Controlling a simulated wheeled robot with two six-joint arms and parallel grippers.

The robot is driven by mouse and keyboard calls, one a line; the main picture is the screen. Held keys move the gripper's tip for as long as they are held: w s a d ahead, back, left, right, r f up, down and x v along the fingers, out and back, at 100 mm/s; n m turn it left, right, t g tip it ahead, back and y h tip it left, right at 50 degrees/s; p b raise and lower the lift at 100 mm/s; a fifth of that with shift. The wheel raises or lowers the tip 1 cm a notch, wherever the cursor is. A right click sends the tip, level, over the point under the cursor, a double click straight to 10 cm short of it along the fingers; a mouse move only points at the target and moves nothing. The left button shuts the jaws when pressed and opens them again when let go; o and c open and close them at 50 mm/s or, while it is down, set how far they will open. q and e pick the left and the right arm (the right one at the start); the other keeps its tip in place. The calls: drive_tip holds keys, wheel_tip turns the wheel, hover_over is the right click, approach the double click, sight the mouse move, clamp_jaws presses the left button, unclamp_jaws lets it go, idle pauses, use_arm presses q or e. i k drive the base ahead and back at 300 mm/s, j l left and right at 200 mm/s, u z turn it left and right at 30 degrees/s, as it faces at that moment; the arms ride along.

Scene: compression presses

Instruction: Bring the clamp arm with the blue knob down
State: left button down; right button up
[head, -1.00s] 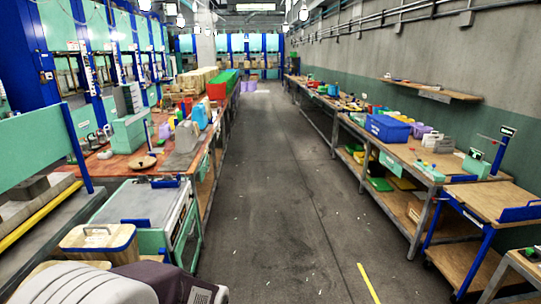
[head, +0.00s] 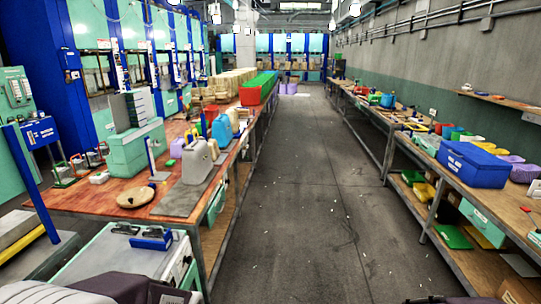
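A row of small clamp-like fixtures stands on the left bench's far left side. One has a green top (head: 62,173), another beside it has red on it (head: 80,164), and more stand just behind them. They are too small to tell which has a blue knob or how its arm stands. An upright blue bar (head: 150,155) rises from the bench near a round wooden disc (head: 136,197); I cannot tell whether it belongs to a clamp. Neither of my grippers can be made out in the head view.
The left bench (head: 90,200) carries a green machine (head: 135,148), a beige jug (head: 198,162) and a blue jug (head: 221,133). A low cart (head: 120,255) stands before it. The aisle floor (head: 300,190) is clear. A right bench holds a blue crate (head: 472,165).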

sight(201, 98)
drive_tip(key=i, duration=3.65)
drive_tip(key=i+u, duration=0.15)
drive_tip(key=i, duration=0.45)
drive_tip(key=i+u, duration=0.15)
drive_tip(key=i, duration=0.45)
drive_tip(key=i+l+u, duration=0.1)
drive_tip(key=i, duration=0.5)
drive_tip(key=i+l+u, duration=0.15)
drive_tip(key=i, duration=0.4)
drive_tip(key=l, duration=0.05)
